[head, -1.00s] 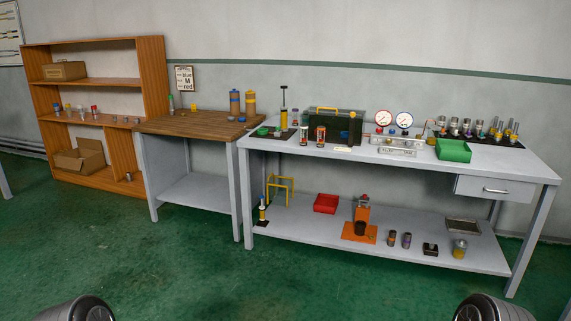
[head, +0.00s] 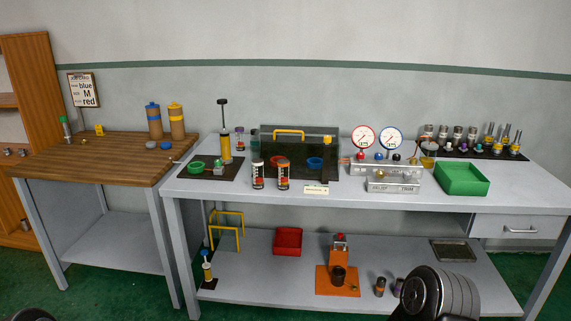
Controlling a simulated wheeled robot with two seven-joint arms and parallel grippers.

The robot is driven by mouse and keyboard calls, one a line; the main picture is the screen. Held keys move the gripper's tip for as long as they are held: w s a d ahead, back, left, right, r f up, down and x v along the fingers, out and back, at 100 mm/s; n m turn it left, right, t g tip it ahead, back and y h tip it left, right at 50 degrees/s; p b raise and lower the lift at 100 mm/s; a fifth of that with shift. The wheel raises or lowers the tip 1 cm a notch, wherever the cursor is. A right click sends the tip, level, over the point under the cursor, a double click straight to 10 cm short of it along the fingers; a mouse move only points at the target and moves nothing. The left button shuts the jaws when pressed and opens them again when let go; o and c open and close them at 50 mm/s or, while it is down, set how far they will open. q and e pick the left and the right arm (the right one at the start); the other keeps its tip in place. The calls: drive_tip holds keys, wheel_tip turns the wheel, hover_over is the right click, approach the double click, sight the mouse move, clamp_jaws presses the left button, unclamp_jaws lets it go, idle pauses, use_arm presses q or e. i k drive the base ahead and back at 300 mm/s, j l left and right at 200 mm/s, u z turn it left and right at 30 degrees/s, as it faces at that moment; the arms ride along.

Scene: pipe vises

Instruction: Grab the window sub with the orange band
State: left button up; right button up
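I cannot single out the window sub with the orange band for certain. Two short cylinders stand on the grey bench: one with an orange-red top (head: 283,175), and one with a white body and dark markings (head: 257,175) to its left. On the lower shelf, a small dark cylinder with a brownish-orange part (head: 380,287) stands beside another small cylinder (head: 398,287), which my arm partly hides. Several small metal-and-clear cylinders (head: 457,136) stand in a dark rack at the back right. Neither gripper is in view; only rounded parts of my arms show at the bottom.
The grey bench (head: 420,208) also holds a green tray (head: 462,180), two gauges (head: 391,138) and a dark case (head: 300,150). An orange vise-like stand (head: 338,275) and red bin (head: 288,241) are on its lower shelf. A wooden-topped bench (head: 95,160) stands left.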

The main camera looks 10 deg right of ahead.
sight(283, 164)
drive_tip(key=i+j+z, duration=0.15)
drive_tip(key=i+z, duration=0.25)
drive_tip(key=i+j+z, duration=0.2)
drive_tip(key=i+z, duration=0.2)
drive_tip(key=i+j+z, duration=0.55)
drive_tip(key=j+z, duration=0.2)
